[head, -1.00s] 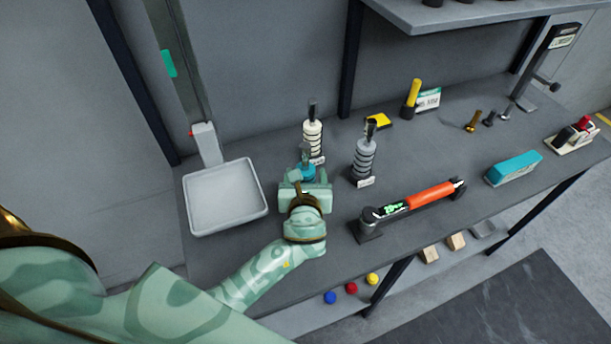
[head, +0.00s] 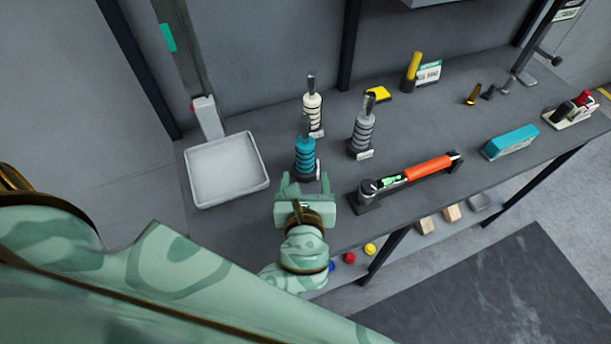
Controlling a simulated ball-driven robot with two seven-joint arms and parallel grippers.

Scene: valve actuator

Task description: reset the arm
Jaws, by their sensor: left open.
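My left gripper (head: 304,184) is in the head view at the bench's front edge, open and empty, with its fingers pointing toward the back of the bench. My left arm comes in from the lower left and bends at the wrist. My right gripper is not in view.
On the grey bench (head: 240,232) stand a white ringed cylinder (head: 313,112), a grey ringed cylinder (head: 362,132) and a white tray (head: 227,172). An orange-handled tool (head: 428,168) lies in a holder to the right. A teal block (head: 510,142) is farther right.

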